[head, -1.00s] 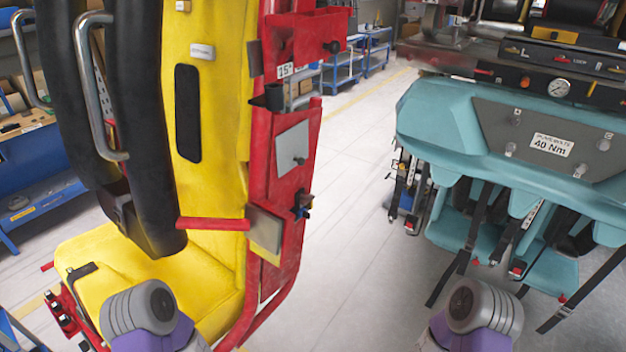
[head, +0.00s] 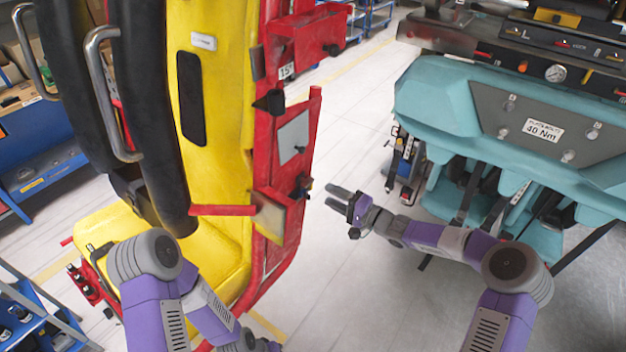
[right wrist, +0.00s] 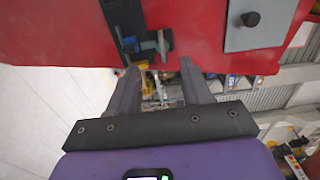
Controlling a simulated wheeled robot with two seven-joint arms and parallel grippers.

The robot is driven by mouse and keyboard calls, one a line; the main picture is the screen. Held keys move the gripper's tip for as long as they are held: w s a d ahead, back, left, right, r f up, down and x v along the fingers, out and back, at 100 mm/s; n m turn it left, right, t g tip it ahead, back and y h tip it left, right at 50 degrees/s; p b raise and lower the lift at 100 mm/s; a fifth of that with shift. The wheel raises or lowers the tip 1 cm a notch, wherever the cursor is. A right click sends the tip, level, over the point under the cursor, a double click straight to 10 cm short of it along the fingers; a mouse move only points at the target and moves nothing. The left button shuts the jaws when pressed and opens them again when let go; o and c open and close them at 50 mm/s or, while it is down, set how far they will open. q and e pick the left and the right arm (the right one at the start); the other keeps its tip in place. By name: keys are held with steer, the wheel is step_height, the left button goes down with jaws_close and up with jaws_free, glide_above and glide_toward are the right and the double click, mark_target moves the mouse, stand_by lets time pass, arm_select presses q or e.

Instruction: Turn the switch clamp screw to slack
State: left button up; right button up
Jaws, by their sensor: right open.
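On the side of the red frame (head: 285,235) a small dark switch fitting (head: 301,188) sticks out below a grey plate (head: 293,137). In the right wrist view the fitting, with a black body and a small grey bar handle (right wrist: 161,46), is on the red panel just beyond the fingertips. I cannot tell for sure which part is the clamp screw. My right gripper (head: 331,198) is open and empty, a little right of the fitting, fingers towards the frame. In the right wrist view its fingers (right wrist: 160,69) are spread below the handle, apparently not touching it. My left gripper is not in view.
The yellow seat (head: 225,120) with black padded bars stands at the left. A teal seat unit (head: 440,110) with hanging straps is at the right. A black knob (right wrist: 250,19) sits on the grey plate beside the fitting.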

mark_target(306, 182)
steer(key=x, duration=0.7)
steer(key=shift+w+a+p, duration=0.2)
steer(key=shift+p, duration=0.1)
steer(key=shift+r, duration=0.15)
steer(key=shift+c, duration=0.2)
jaws_close()
